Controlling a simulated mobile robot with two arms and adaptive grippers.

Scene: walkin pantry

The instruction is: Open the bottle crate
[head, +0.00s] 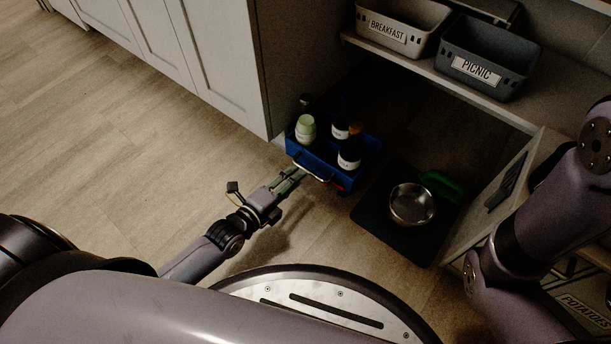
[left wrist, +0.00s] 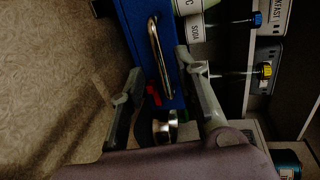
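The blue bottle crate (head: 320,162) stands low at the end of the white cabinet, under the shelf, with several bottles in it. A metal bar handle (head: 312,172) is on its near side. In the left wrist view, the crate's blue face (left wrist: 138,30) and the handle (left wrist: 157,55) show close up. My left gripper (head: 298,176) is at the handle. Its fingers (left wrist: 160,66) are spread, one on each side of the handle, with gaps visible. I cannot tell whether they touch it. My right arm (head: 530,220) is at the right; its gripper is out of view.
A dark mat (head: 378,222) with a metal bowl (head: 412,204) and a green object (head: 441,185) lies right of the crate. The shelf above holds a breakfast bin (head: 385,35) and a picnic bin (head: 475,70). Floor (head: 130,160) left of the crate is clear.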

